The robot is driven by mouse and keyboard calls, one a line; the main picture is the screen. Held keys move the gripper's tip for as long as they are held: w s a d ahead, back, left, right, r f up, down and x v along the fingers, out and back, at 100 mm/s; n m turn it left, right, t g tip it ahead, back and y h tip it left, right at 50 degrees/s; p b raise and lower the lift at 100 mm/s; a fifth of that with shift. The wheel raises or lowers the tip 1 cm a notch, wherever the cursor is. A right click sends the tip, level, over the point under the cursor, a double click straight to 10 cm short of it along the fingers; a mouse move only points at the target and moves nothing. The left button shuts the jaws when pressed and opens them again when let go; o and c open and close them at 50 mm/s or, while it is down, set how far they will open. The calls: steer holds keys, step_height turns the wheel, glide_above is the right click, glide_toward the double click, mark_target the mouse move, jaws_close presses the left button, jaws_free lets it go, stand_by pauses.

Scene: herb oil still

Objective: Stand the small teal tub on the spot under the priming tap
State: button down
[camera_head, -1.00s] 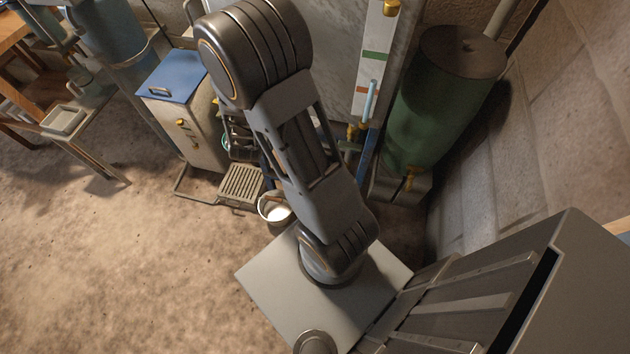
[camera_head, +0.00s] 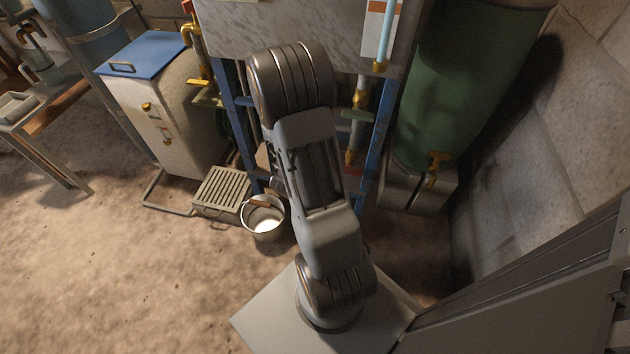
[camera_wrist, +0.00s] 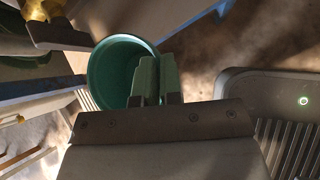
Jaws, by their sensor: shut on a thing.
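The small teal tub (camera_wrist: 112,72) is in the wrist view, its open mouth toward the camera; I see no contents in it. My gripper (camera_wrist: 160,76) is shut on the tub's right-hand wall, with the fingers at the rim. The arm hides gripper and tub in the head view. A brass fitting (camera_wrist: 45,10) shows beyond the tub at the wrist view's top left. In the head view, brass taps hang on the blue-legged stand, one at its left (camera_head: 196,45) and one low behind my arm (camera_head: 352,157). I cannot tell which is the priming tap, and its spot is not clearly visible.
A metal pail (camera_head: 263,218) with pale contents stands on the floor left of my arm. A slatted grate (camera_head: 222,190) lies beside it, before a blue-topped cabinet (camera_head: 165,110). A green tank (camera_head: 450,85) stands at right. Floor at lower left is clear.

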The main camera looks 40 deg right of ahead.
steer(key=b+x, duration=0.1)
steer(key=x, duration=0.3)
steer(key=w+r+b+x, duration=0.1)
steer(key=b+x, duration=0.1)
steer(key=x, duration=0.3)
steer(key=d+b+x, duration=0.1)
steer(key=x, duration=0.3)
steer(key=shift+w+d+r, duration=0.2)
steer(key=shift+w, duration=0.15)
steer(key=shift+w+b+x, duration=0.2)
steer(key=shift+b+x, duration=0.2)
steer(key=shift+x, duration=0.6)
steer(key=shift+w+b+x, duration=0.15)
steer(key=shift+b+x, duration=0.25)
steer(key=shift+x, duration=0.55)
steer(key=shift+r, duration=0.2)
steer(key=c, duration=1.3)
jaws_free()
steer(key=shift+o, duration=0.2)
steer(key=shift+r, duration=0.1)
